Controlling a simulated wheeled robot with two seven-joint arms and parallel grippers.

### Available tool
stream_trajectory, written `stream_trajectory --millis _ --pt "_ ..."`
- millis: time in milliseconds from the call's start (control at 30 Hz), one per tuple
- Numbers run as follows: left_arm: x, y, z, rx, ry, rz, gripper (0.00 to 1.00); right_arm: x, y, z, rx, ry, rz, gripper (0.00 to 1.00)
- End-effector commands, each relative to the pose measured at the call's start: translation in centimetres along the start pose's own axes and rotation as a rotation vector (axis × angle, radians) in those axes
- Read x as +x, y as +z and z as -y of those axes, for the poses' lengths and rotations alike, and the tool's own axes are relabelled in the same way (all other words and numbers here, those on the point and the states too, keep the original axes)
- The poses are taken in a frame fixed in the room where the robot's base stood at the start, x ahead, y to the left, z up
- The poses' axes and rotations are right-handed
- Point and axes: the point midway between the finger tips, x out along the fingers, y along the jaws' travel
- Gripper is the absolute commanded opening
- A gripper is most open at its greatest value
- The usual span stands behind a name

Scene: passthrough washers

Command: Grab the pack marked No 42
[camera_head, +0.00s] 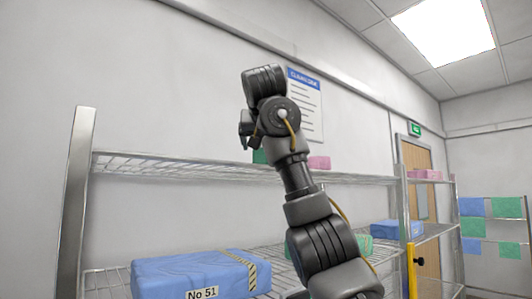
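No pack with a readable No 42 mark shows. A blue wrapped pack (195,276) marked No 51 lies on the lower wire shelf at the front left, with a yellow-and-black striped band. A dark grey arm of mine, seemingly the right one, rises from the bottom edge in front of the shelves. No gripper fingers can be made out at its raised end, so their state is unclear. My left gripper is not in view. Behind the arm are a green pack (364,244) and, on the upper shelf, a pink pack (319,162), partly hidden; no labels on them are readable.
The upper wire shelf (170,166) is mostly empty at left. A metal post (76,200) stands at the left end. Further right are a blue pack (398,230), pink packs (424,174), a yellow-topped post (411,265) and a wooden door (420,158).

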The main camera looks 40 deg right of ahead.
Motion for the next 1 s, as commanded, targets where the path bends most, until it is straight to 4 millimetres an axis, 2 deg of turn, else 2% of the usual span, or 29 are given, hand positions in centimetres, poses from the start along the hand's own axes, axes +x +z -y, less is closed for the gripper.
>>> stream_trajectory --millis 33,67,200,500,900,1000 --pt "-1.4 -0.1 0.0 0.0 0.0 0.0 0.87 0.5 -0.6 0.1 -0.001 0.002 0.002 0.91" --pt "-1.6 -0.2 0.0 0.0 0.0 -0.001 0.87 0.8 -0.5 0.1 0.0 0.002 0.002 0.91" --pt "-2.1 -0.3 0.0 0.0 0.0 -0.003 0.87 2.4 -0.2 0.1 0.0 0.001 0.001 0.91" --pt "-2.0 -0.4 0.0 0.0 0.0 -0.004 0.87 2.8 0.0 0.1 0.001 0.0 -0.001 0.9" --pt "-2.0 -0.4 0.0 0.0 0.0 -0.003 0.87 2.8 0.0 0.1 0.0 0.001 0.001 0.37" --pt "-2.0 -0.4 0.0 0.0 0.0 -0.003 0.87 2.8 -0.1 0.1 0.001 0.001 0.0 0.35"
